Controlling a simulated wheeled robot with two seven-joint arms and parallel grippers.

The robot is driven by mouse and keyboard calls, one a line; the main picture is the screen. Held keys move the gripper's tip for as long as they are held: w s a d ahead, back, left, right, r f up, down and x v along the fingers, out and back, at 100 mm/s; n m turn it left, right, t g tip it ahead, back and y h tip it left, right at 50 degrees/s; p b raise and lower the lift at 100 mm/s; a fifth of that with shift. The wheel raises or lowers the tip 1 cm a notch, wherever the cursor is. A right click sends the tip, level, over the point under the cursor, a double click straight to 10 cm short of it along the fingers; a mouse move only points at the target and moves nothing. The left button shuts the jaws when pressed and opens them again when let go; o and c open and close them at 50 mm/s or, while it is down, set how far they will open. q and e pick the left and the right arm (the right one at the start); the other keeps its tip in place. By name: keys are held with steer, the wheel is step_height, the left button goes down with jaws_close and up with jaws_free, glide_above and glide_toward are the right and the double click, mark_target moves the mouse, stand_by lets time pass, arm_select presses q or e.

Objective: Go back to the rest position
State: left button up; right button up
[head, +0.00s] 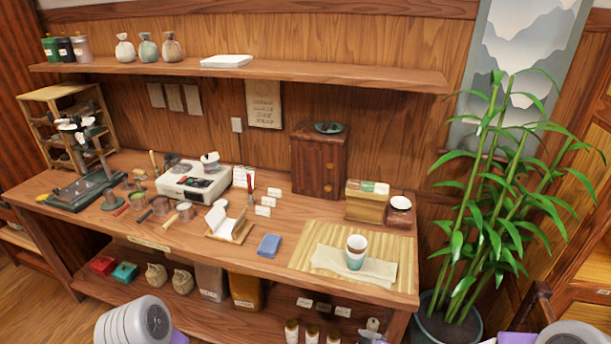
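Neither gripper shows in the head view. Only pale grey, rounded links of my own arms with purple parts show at the bottom left and bottom right corners. The wooden workbench (60,197) stands in front of me, and no part of my arms is seen over its top. What my grippers hold, if anything, is hidden.
The bench carries a white scale (190,186), a dark press (85,188), a blue packet (268,245), a wooden cabinet (318,165) and stacked cups (356,250) on a cloth over a bamboo mat (400,245). A potted bamboo (490,220) stands right. A shelf (300,70) hangs above.

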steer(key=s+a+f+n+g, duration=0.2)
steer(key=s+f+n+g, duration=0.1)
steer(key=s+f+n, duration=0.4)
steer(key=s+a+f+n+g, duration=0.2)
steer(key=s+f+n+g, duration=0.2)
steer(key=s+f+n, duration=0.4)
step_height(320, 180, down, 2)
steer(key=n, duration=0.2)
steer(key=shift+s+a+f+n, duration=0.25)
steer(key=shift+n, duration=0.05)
